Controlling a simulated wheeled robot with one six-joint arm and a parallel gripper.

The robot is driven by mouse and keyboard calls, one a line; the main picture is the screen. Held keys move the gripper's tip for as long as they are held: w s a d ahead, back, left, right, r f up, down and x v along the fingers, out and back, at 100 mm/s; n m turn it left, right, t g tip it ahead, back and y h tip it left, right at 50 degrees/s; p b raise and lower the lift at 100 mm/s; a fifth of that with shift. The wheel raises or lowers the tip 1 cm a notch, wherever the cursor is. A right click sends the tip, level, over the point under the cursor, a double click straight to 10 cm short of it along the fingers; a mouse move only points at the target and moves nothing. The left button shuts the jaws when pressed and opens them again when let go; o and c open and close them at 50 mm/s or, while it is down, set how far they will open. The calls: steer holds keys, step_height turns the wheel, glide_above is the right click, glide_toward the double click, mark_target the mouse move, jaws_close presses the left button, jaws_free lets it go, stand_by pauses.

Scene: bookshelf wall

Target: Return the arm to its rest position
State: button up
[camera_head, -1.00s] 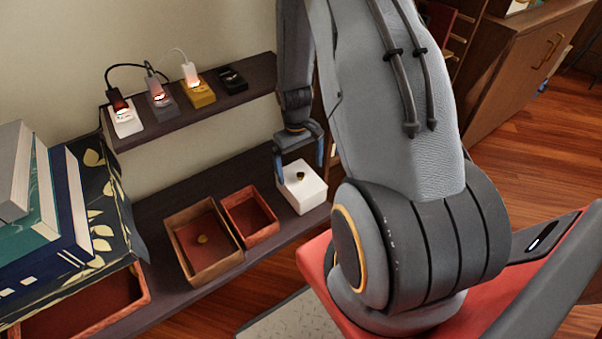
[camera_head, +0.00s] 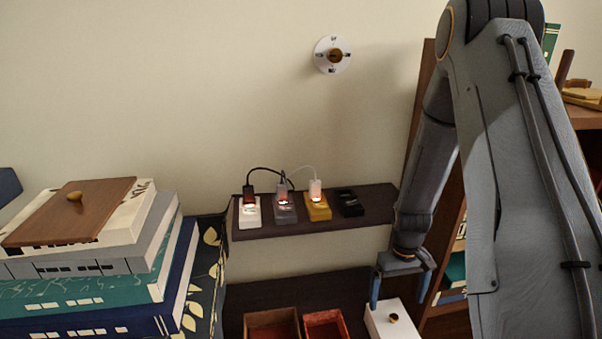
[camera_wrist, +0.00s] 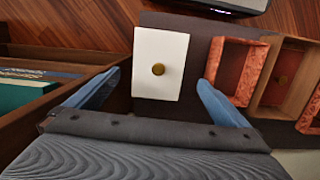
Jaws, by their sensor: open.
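My gripper (camera_head: 401,284) hangs at the end of my arm, at the right of the head view, fingers pointing down. Its blue fingers are spread with nothing between them. A white box with a brass knob (camera_head: 391,320) sits just below the fingers on the lower shelf. In the wrist view my gripper (camera_wrist: 152,92) shows both fingers wide apart, with the white box (camera_wrist: 145,85) beyond them. I cannot tell the exact gap between the fingertips and the box.
The upper shelf (camera_head: 290,224) holds several small blocks, some with lit plugs. A red box (camera_head: 324,323) and a wooden box (camera_head: 272,323) stand left of the white box. Stacked books (camera_head: 150,250) with a brown lid (camera_head: 80,212) are at left. A bookcase (camera_head: 450,230) stands close behind my arm.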

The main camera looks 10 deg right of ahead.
steer(key=s+a+r+p, duration=0.3)
steer(key=s+a+r, duration=0.2)
steer(key=r, duration=0.5)
steer(key=s+a+r+p, duration=0.3)
steer(key=s+a+r, duration=0.2)
steer(key=r, duration=0.6)
steer(key=s+a+r+t+p, duration=0.1)
steer(key=s+a+r+p, duration=0.3)
steer(key=r, duration=0.6)
steer(key=shift+s+a+r, duration=0.4)
steer(key=shift+s+a, duration=0.05)
steer(key=shift+s, duration=0.5)
